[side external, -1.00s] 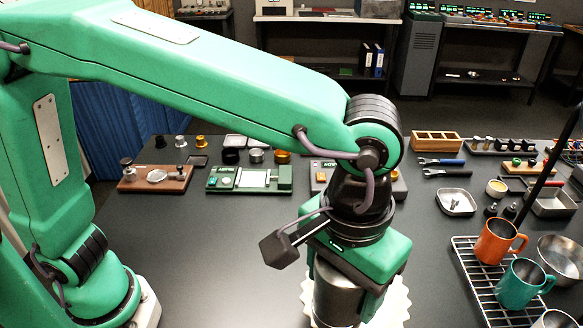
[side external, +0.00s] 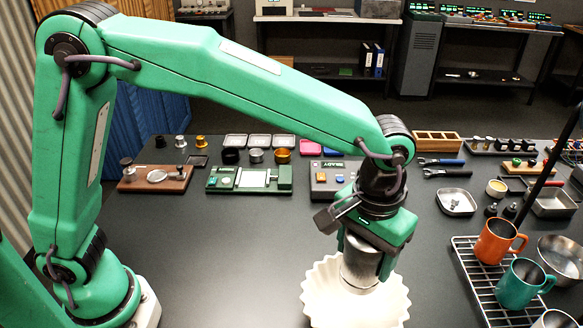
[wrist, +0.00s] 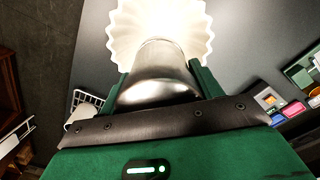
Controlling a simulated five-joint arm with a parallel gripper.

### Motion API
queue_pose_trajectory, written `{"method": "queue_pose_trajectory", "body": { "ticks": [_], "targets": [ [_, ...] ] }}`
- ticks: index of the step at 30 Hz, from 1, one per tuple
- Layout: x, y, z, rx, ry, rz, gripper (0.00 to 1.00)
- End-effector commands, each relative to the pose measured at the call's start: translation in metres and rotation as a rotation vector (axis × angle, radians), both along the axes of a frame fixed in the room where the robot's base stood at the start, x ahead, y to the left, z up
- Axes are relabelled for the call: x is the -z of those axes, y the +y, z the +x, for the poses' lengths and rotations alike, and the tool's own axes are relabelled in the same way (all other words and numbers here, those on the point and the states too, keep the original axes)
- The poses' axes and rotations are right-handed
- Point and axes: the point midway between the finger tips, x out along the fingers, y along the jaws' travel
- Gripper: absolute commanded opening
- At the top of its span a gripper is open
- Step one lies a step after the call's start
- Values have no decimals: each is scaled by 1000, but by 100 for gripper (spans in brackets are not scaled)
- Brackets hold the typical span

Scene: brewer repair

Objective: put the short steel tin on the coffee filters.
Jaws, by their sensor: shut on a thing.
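My gripper (side external: 368,246) points down and is shut on the short steel tin (side external: 361,268). In the wrist view the shiny tin (wrist: 158,78) sits between the two green fingers. The white fluted coffee filters (side external: 322,300) lie on the dark table at the front, below the tin. In the wrist view the filters (wrist: 190,25) spread out beyond the tin's far end. The tin overlaps the back part of the filters in the side view. I cannot tell whether its bottom touches them.
A wire rack (side external: 478,292) with an orange mug (side external: 497,243) and a teal mug (side external: 521,284) stands right of the filters. A grey device (side external: 334,180) and a green scale-like device (side external: 249,180) sit behind. The table left of the filters is clear.

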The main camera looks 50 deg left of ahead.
Motion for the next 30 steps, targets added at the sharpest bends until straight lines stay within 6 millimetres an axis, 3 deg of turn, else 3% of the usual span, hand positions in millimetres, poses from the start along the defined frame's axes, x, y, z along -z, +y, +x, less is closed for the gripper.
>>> {"method": "queue_pose_trajectory", "body": {
  "ticks": [7, 17, 30],
  "targets": [
    [6, 0, 0, 0, -1, -1, 36],
    [38, 0, 0, 0, -1, -1, 36],
    [42, 0, 0, -1, -1, -1, 36]
  ]
}}
